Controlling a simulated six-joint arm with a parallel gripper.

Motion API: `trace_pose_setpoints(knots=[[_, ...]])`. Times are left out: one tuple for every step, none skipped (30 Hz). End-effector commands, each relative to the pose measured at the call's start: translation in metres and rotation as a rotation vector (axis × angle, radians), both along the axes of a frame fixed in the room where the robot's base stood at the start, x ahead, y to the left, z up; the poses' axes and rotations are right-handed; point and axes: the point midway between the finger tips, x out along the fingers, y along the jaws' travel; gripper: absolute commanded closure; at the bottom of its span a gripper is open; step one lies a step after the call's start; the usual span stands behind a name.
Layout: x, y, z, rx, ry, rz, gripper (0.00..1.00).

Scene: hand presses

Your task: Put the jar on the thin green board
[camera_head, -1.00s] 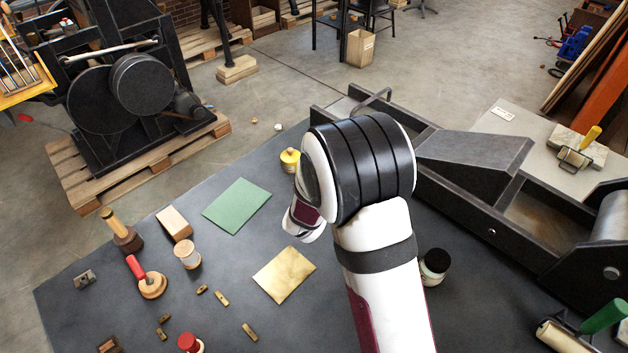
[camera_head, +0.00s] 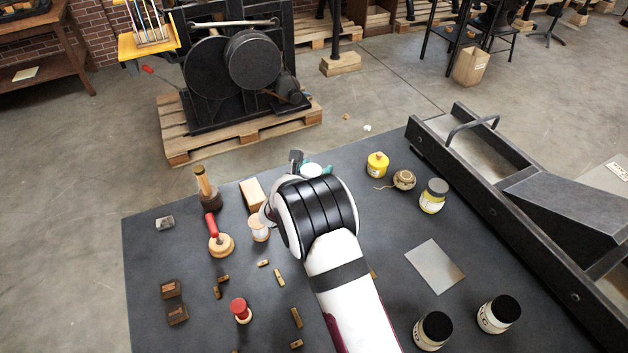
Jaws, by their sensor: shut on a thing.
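The green board (camera_head: 327,172) is mostly hidden behind my arm; only a small pale green part shows at the table's far edge. My gripper (camera_head: 297,158) is almost wholly hidden behind my own wrist, with a dark bit of it showing beside the board. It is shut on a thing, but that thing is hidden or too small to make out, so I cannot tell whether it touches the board.
A wooden block (camera_head: 252,193), a wood-handled tool (camera_head: 206,188), a red-handled tool (camera_head: 219,240) and a spool (camera_head: 258,229) stand left of my wrist. A twine ball (camera_head: 404,180) and a grey plate (camera_head: 435,267) lie right. A long press bed (camera_head: 520,200) bounds the table's right side.

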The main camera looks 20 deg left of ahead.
Motion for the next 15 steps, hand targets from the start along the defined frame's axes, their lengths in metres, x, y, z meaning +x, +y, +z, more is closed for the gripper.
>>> trace_pose_setpoints(knots=[[0.000,0.003,-0.005,0.001,0.000,0.000,1.00],[0.000,0.004,-0.010,-0.001,0.001,-0.001,1.00],[0.000,0.005,-0.020,-0.003,0.003,0.000,1.00],[0.000,0.005,-0.026,-0.003,0.003,0.000,1.00],[0.000,0.005,-0.032,-0.002,0.002,-0.001,1.00],[0.000,0.005,-0.037,-0.002,0.001,-0.001,1.00],[0.000,0.004,-0.041,-0.001,0.001,-0.001,1.00],[0.000,0.004,-0.042,-0.001,0.000,-0.001,1.00],[0.000,0.005,-0.043,0.000,-0.001,-0.001,1.00],[0.000,0.005,-0.043,0.001,-0.001,-0.001,1.00],[0.000,0.005,-0.042,0.001,-0.001,-0.001,1.00],[0.000,0.004,-0.042,0.001,-0.001,-0.001,1.00],[0.000,0.004,-0.042,0.001,-0.001,-0.001,1.00],[0.000,0.004,-0.042,0.001,-0.001,-0.001,1.00],[0.000,0.004,-0.043,0.001,-0.001,-0.001,1.00]])
